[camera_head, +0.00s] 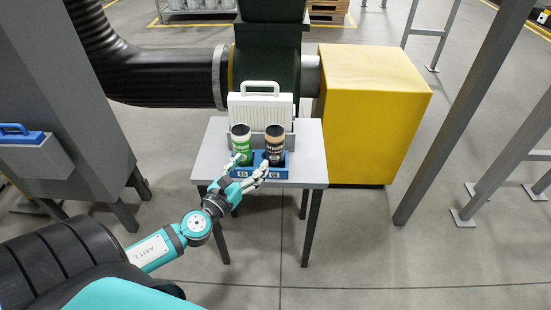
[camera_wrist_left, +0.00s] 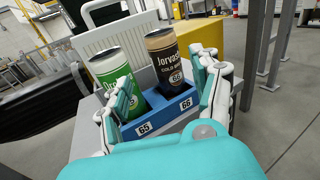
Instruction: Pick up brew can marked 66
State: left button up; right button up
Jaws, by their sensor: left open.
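The brew can marked 66 (camera_head: 274,146) is dark with a tan upper part and stands upright in the right slot of a blue holder (camera_head: 280,173). In the left wrist view the can (camera_wrist_left: 166,62) shows a round 66 mark, and the holder (camera_wrist_left: 162,121) carries labels 65 and 66. My left gripper (camera_head: 249,168) is open at the front of the holder, its fingers spread apart. In the left wrist view its fingers (camera_wrist_left: 160,78) frame both cans from the near side, with nothing held. My right gripper is not in view.
A green and white can (camera_head: 241,141) stands in the left slot, close beside the dark can; it also shows in the left wrist view (camera_wrist_left: 110,80). The holder sits on a small grey table (camera_head: 309,165). A white ribbed panel (camera_head: 260,107) rises behind it. A yellow box (camera_head: 370,100) stands right.

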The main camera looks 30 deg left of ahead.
aim_at(269, 141)
pick_arm(q)
jog(key=w, duration=0.3)
jog(key=w+p, duration=0.1)
jog(key=w, duration=0.7)
jog(key=shift+a+r+p, duration=0.35)
jog(key=shift+w+f, duration=0.1)
jog(key=shift+w, duration=0.8)
jog(key=w, duration=0.4)
jog(key=shift+w+a+f, duration=0.1)
jog(key=shift+w+f, duration=0.15)
jog(key=shift+w, duration=0.05)
jog(key=shift+r, duration=0.1)
jog(key=c, duration=0.7)
jog(key=shift+c, duration=0.4)
